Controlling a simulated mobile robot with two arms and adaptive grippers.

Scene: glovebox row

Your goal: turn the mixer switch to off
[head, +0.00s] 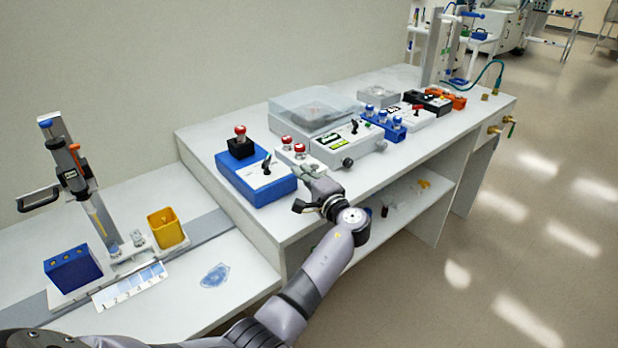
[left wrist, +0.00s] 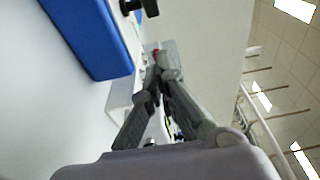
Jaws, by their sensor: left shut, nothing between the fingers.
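The mixer looks to be the blue box (head: 241,182) with a white sloped top panel, near the left end of the raised bench. Its switch, a small black lever (head: 266,166), stands tilted on that panel. A black holder (head: 240,148) with a red-capped tube is on its back part. My left gripper (head: 307,181) is shut and empty, just right of the blue box and apart from the lever. In the left wrist view the closed fingertips (left wrist: 158,72) show, with the blue box (left wrist: 88,36) at upper left and a black knob or lever (left wrist: 146,6) at the top edge.
Two red-capped tubes (head: 293,148) stand just behind my gripper. A white device with a black lever (head: 348,142) is to their right, then a blue tube rack (head: 384,124). A lower bench at left holds a stand (head: 76,172) and yellow bin (head: 165,228).

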